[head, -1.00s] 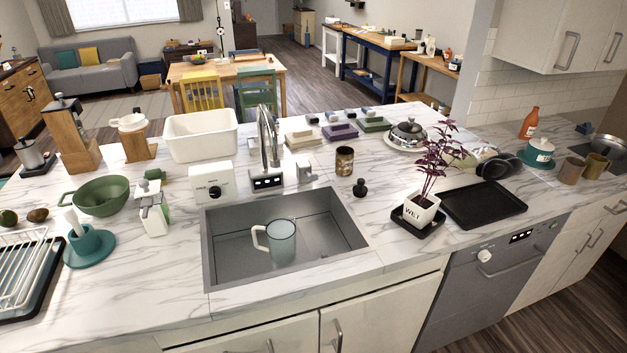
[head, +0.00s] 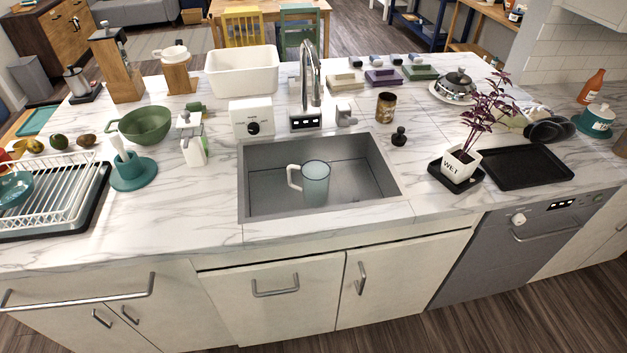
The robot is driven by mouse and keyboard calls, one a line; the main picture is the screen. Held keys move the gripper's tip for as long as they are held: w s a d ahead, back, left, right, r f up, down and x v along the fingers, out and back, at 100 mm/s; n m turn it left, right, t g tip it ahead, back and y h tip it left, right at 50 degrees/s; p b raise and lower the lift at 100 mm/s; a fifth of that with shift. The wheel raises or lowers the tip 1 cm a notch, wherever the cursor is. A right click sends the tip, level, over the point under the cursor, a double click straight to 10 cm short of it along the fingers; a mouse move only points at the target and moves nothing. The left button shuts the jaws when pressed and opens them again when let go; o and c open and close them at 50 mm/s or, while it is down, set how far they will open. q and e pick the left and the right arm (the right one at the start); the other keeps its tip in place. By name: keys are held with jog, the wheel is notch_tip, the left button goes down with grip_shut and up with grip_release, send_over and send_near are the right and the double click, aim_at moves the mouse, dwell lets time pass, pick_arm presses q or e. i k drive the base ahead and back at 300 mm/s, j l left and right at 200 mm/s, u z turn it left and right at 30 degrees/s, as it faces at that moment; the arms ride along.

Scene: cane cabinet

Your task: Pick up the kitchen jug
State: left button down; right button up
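The kitchen jug (head: 316,183) is a translucent blue-grey vessel with a pale handle on its left side. It stands upright inside the grey metal sink (head: 262,192), near the sink's front middle. Its lower part sits below the counter level. Neither of my grippers shows in the head view.
A tall faucet (head: 310,75) rises behind the sink, with a white box with a dial (head: 251,119) at its left. A potted plant (head: 461,165) and black tray (head: 520,165) are at right. A dish rack (head: 45,190) is at left. The counter's front edge beside the sink is clear.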

aim_at(315, 169)
jog(key=i+l+z, duration=0.5)
jog(key=i+l, duration=0.2)
